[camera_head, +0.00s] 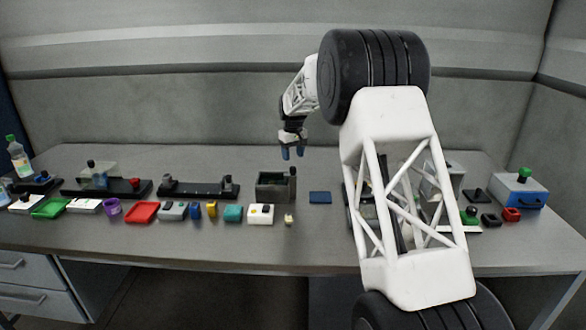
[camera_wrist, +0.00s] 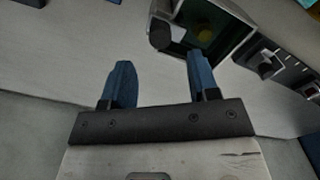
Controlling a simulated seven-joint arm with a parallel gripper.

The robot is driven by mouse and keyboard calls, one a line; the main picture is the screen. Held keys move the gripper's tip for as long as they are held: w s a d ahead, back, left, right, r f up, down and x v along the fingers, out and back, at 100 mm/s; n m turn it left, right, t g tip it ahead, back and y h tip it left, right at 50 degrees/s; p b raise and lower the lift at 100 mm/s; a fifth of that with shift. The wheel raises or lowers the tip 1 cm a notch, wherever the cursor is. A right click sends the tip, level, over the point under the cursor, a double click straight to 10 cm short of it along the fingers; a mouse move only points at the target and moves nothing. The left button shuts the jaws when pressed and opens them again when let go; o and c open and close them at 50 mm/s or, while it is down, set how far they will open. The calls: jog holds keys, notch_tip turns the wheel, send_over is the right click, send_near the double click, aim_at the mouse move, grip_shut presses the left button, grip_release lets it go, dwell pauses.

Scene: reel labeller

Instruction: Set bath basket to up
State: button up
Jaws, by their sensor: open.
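A small dark grey open-topped bath (camera_head: 270,196) stands mid-bench in the head view. An upright black handle (camera_head: 293,173) rises at its right side. The wrist view shows the bath (camera_wrist: 238,33) at the top, with a dark greenish inside and a dim yellowish spot; the black rounded handle (camera_wrist: 161,36) is at its left corner. The basket itself is not clearly distinguishable, and I cannot tell its height. My gripper (camera_head: 292,153) has blue fingers pointing down, above and near the handle, apart from it. In the wrist view my gripper (camera_wrist: 158,68) is open and empty.
A long black fixture (camera_head: 199,189) with knobs stands left of the bath. A blue pad (camera_head: 320,197) lies to its right. A white block (camera_head: 261,214) and several small coloured parts line the front. My arm hides part of the right bench. Bare bench lies behind the bath.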

aim_at(293, 168)
jog(key=shift+f, duration=3)
grip_shut()
